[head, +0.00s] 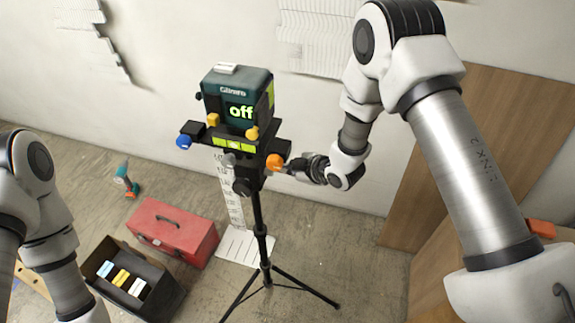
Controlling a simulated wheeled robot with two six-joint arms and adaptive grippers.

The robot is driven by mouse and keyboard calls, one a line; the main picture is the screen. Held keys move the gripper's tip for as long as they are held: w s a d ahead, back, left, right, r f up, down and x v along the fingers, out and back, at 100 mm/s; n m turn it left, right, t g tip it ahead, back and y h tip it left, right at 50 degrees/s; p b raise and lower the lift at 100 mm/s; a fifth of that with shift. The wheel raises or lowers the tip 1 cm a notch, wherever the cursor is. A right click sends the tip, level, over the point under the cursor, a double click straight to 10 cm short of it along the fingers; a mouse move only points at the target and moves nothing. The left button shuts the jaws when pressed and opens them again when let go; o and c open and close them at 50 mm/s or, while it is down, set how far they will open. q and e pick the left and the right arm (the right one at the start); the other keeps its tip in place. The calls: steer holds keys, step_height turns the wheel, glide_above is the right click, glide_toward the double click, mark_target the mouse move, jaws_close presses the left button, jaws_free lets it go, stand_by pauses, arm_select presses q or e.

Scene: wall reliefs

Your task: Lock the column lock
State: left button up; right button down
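A dark green laser level (237,98) with a lit "off" display sits on a black tripod (261,232). Below its platform are an orange knob (274,161) on the right, a blue knob (183,142) on the left, and a dark knob (241,187) on the column. No label shows which one is the column lock. My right gripper (287,168) reaches in from the right, with its fingertips at the orange knob. Whether the fingers grip it is too small to tell. My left arm shows at the left edge; its gripper is outside the frame.
A red toolbox (174,229) and an open dark case (160,291) with coloured items stand on the floor at left. A teal drill (126,180) lies behind them. Wooden panels (462,130) lean on the right. The tripod's legs spread across the floor.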

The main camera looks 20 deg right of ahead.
steer(key=shift+s+a+f+m+g+y, duration=0.1)
steer(key=shift+s+f+m+g+y, duration=0.15)
steer(key=shift+f+g, duration=0.2)
steer(key=shift+s+a+f+m+g+y, duration=0.1)
steer(key=shift+f+m+g+y, duration=0.1)
steer(key=shift+f+m+g, duration=0.25)
steer(key=shift+s+f+m+g+y, duration=0.2)
steer(key=shift+f+g+y, duration=0.05)
steer(key=shift+g, duration=0.25)
steer(key=shift+s, duration=0.1)
steer(key=shift+r+p, duration=0.1)
steer(key=shift+p, duration=0.25)
steer(key=shift+w+d+r+p, duration=0.15)
steer(key=shift+w+r+p, duration=0.25)
steer(key=shift+r+p, duration=0.2)
